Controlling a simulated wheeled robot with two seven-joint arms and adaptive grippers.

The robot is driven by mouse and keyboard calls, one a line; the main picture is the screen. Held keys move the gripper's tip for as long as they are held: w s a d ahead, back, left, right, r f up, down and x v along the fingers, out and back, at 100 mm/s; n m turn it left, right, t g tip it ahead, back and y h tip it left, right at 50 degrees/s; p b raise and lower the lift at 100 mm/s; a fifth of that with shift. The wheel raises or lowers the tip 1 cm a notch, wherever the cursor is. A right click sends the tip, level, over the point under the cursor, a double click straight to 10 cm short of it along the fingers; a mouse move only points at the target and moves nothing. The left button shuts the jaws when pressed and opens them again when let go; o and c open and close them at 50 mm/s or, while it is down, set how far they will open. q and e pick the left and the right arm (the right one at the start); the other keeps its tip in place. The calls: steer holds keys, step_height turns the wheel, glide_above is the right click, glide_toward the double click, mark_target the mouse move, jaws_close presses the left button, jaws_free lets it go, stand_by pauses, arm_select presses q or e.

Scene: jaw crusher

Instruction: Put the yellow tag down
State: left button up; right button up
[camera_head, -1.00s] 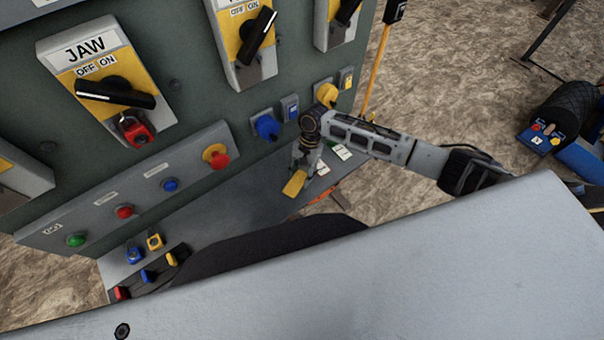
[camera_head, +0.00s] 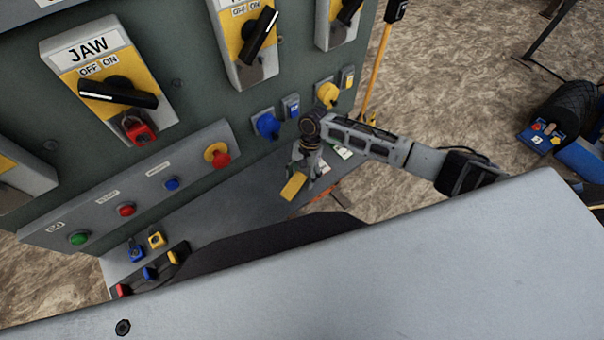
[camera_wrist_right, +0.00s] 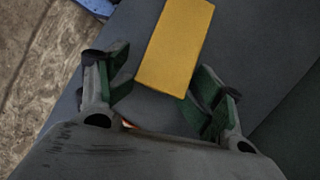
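The yellow tag (camera_head: 293,187) lies on the grey shelf (camera_head: 245,195) below the switch panel. In the right wrist view the yellow tag (camera_wrist_right: 177,45) appears as a flat yellow rectangle, its near end between the fingers. My right gripper (camera_head: 309,176) is over the shelf, right beside the tag. In the wrist view the gripper (camera_wrist_right: 163,72) has its green-padded fingers spread on either side of the tag, and it looks open. Whether a pad still touches the tag's edge is hard to tell. My left gripper is not in view.
The panel carries a JAW switch (camera_head: 116,92) with a red padlock (camera_head: 138,129), and a button strip (camera_head: 130,205). Blue and yellow padlocks (camera_head: 146,247) sit at the shelf's left end. White tags (camera_head: 345,152) lie behind my gripper. The middle of the shelf is clear.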

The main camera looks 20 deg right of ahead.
steer(key=shift+d+r, duration=0.15)
steer(key=shift+d, duration=0.1)
stand_by(0.3)
steer(key=shift+w+r, duration=0.1)
steer(key=shift+r, duration=0.3)
steer(key=v, duration=1.2)
steer(key=shift+r, duration=0.25)
steer(key=shift+a, duration=0.2)
